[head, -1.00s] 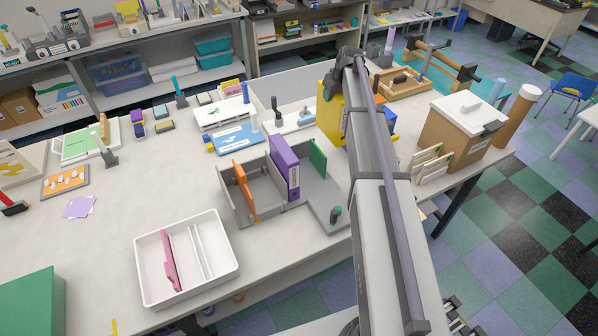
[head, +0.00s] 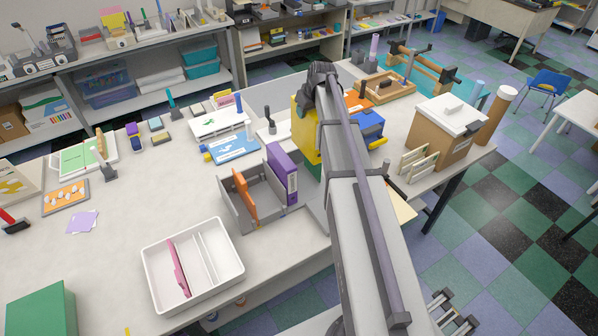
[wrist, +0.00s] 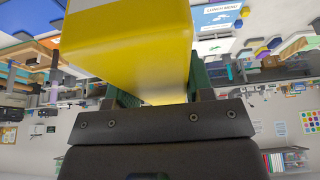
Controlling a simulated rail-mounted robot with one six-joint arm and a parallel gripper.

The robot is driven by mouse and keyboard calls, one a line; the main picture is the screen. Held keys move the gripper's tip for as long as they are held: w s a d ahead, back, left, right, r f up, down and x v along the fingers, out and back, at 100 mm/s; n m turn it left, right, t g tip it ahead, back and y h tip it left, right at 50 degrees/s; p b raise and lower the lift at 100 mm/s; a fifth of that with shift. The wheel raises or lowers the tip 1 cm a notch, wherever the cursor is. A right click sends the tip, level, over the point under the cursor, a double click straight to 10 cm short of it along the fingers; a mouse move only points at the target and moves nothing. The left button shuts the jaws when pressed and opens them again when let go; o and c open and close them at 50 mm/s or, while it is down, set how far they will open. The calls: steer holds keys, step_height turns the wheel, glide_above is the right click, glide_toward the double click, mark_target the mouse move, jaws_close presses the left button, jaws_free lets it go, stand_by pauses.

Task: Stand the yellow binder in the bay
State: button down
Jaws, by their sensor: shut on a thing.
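The yellow binder (head: 303,125) is upright in my gripper (head: 322,80), just behind and to the right of the grey sorter (head: 240,212); the arm hides its right part. In the wrist view the yellow binder (wrist: 130,40) fills the top middle, between the fingers of my gripper (wrist: 155,92), which is shut on it. In the sorter, an orange binder (head: 243,198) leans at the left and a purple binder (head: 282,172) stands at the right.
A white tray (head: 152,280) with a pink item stands in front. A blue box (head: 369,125), a wooden tray (head: 382,86) and a brown box with a white lid (head: 440,135) stand to the right. The table's left middle is mostly clear.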

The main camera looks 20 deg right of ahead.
mark_target(307, 148)
step_height(307, 148, down, 18)
steer(key=b, duration=1.6)
steer(key=shift+r, duration=0.25)
steer(key=shift+r+p, duration=0.3)
steer(key=shift+f, duration=0.3)
steer(key=c, duration=0.5)
jaws_free()
steer(key=shift+r, duration=0.15)
